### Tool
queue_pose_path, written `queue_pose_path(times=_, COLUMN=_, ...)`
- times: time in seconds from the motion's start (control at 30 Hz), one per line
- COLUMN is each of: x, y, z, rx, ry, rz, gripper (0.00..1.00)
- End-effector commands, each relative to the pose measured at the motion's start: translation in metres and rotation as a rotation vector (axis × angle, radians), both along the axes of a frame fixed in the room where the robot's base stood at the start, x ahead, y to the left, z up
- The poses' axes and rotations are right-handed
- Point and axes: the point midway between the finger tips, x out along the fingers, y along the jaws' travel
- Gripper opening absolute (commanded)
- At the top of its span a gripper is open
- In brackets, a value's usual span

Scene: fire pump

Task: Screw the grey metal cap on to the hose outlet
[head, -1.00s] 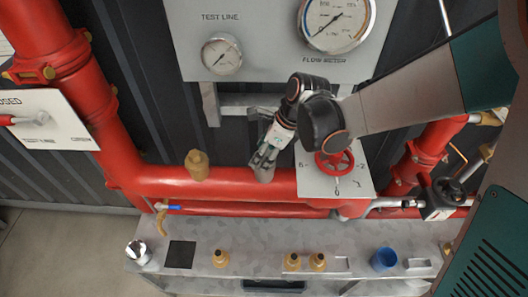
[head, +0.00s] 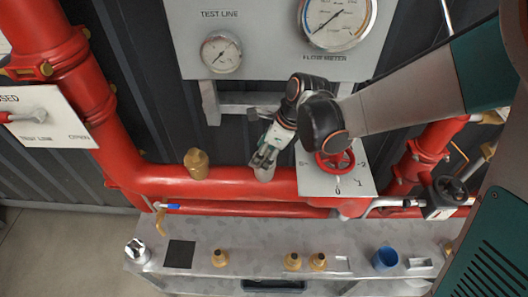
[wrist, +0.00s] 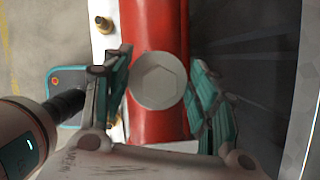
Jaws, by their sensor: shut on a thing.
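The grey metal cap (wrist: 158,80) has a round face with a hexagonal shape in it. In the wrist view it sits between the teal fingers of my gripper (wrist: 160,88), over the red pipe (wrist: 154,22). In the head view my gripper (head: 265,157) points down and is shut on the cap (head: 264,174) at the top of the horizontal red pipe. The hose outlet is hidden under the cap, so I cannot tell how far the cap sits on it.
A brass fitting (head: 197,164) stands on the pipe to the left. A red handwheel (head: 335,162) on a grey plate is close on the right. The bench below holds several brass fittings (head: 293,262), a blue cup (head: 384,259) and a shiny metal piece (head: 137,251).

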Motion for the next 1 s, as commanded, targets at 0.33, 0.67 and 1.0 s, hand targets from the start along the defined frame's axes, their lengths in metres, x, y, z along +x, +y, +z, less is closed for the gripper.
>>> queue_pose_path(times=0.33, x=0.0000, y=0.0000, z=0.0000, rx=0.000, ry=0.000, rz=0.000, gripper=0.29)
queue_pose_path(times=0.67, x=0.0000, y=0.0000, z=-0.0031, rx=0.000, ry=0.000, rz=0.000, gripper=0.29)
queue_pose_path(times=1.0, x=0.0000, y=0.0000, z=-0.0051, rx=0.000, ry=0.000, rz=0.000, gripper=0.29)
